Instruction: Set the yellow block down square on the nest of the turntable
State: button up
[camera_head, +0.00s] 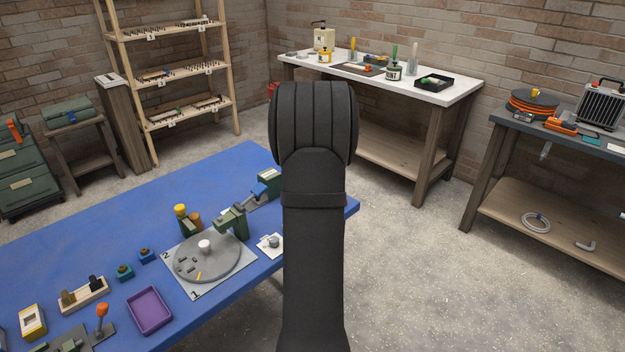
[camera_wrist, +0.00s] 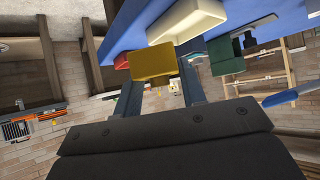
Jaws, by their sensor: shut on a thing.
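In the wrist view, my gripper (camera_wrist: 158,76) is shut on the yellow block (camera_wrist: 153,62), with one dark finger at each side of it. In the head view my arm hides the gripper and the block. The grey round turntable (camera_head: 222,263) lies on a pale plate on the blue table, left of my arm. It carries a white knob in the middle, several small dark raised parts and a yellow mark. I cannot tell which part of it is the nest. The block's height above the table is not clear.
A green clamp-like fixture (camera_head: 232,221) stands at the turntable's right back edge, with yellow and brown cylinders (camera_head: 181,211) behind. A purple tray (camera_head: 150,311) lies in front left. In the wrist view a cream tray (camera_wrist: 187,24) is beyond the block. The blue table's (camera_head: 90,225) back left is clear.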

jog(key=s+f, duration=0.8)
jog(key=s, duration=0.4)
jog(key=a+r+n+y, duration=0.1)
jog(key=a+r, duration=0.1)
jog(key=a, duration=0.2)
jog(key=w+a+r+n+y, duration=0.1)
jog(key=a+r, duration=0.1)
jog(key=a, duration=0.2)
jog(key=a+r+n+y, duration=0.1)
jog(key=a+r, duration=0.1)
jog(key=a, duration=0.2)
jog(key=shift+w+a+n, duration=0.2)
jog(key=shift+w+n, duration=0.05)
jog(key=shift+n, duration=0.15)
jog(key=a+r+n+g+y, duration=0.1)
jog(key=a, duration=0.7)
jog(key=s+a+r+n+g+y, duration=0.1)
jog(key=a+r+n, duration=0.1)
jog(key=a, duration=0.5)
jog(key=a+r+n+g+y, duration=0.1)
jog(key=a+r+n+y, duration=0.1)
jog(key=a, duration=0.6)
jog(key=shift+s+a, duration=0.3)
jog(key=shift+s, duration=0.05)
jog(key=shift+f, duration=2.75)
jog(key=shift+f, duration=0.4)
jog(key=o, duration=1.1)
